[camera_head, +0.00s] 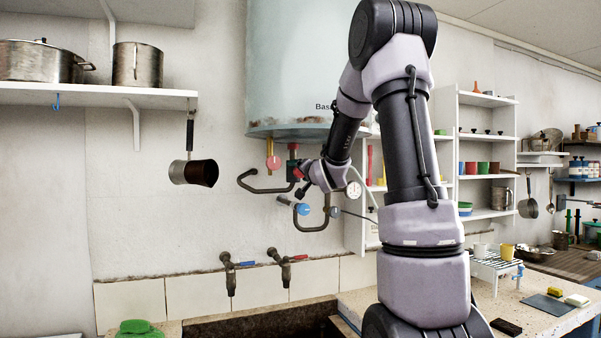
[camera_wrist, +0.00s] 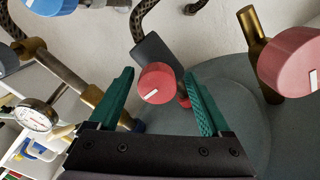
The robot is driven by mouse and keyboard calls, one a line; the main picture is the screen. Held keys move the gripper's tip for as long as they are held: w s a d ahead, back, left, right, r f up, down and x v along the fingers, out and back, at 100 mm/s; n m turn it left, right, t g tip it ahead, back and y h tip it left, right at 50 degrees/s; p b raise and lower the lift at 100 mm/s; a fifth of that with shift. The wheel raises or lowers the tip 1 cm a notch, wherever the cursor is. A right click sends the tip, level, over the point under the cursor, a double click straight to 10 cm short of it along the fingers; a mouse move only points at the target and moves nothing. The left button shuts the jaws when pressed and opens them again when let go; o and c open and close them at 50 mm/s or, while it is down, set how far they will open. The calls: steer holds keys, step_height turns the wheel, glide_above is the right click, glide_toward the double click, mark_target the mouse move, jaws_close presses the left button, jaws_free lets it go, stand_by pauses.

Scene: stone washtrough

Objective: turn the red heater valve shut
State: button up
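A red round knob (camera_wrist: 157,83) with a white mark sits on a dark valve body in the wrist view. It lies between the two green fingers of my gripper (camera_wrist: 160,75), which are apart, with a gap on each side of the knob. In the head view the red knob (camera_head: 298,173) shows small beside my gripper (camera_head: 301,184), below the heater (camera_head: 290,60); my gripper partly hides this area. A second, pinker red knob (camera_wrist: 290,62) with a white mark stands by a brass stem to the right; it also shows in the head view (camera_head: 273,162).
Blue knobs (camera_head: 303,209) and a gauge (camera_head: 354,189) are close to my gripper, with dark bent pipes (camera_head: 262,187) around. Two taps (camera_head: 228,272) are above the stone trough (camera_head: 265,322). A pan (camera_head: 193,172) hangs at left.

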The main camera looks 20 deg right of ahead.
steer(key=s, duration=1.1)
steer(key=shift+s+r, duration=0.1)
steer(key=s+a+f+n+g, duration=0.1)
steer(key=s+a+f+g, duration=0.1)
steer(key=s, duration=0.7)
steer(key=s+a+f+n+g+y, duration=0.1)
steer(key=s+a+f+n+g, duration=0.1)
steer(key=s+a+g, duration=0.3)
steer(key=s+a+f+n+g+y, duration=0.1)
steer(key=s+a+f+n+g, duration=0.1)
steer(key=s, duration=1.1)
steer(key=a+f+g, duration=0.1)
steer(key=a+g, duration=0.1)
steer(key=shift+s+a, duration=0.3)
steer(key=shift+a, duration=0.1)
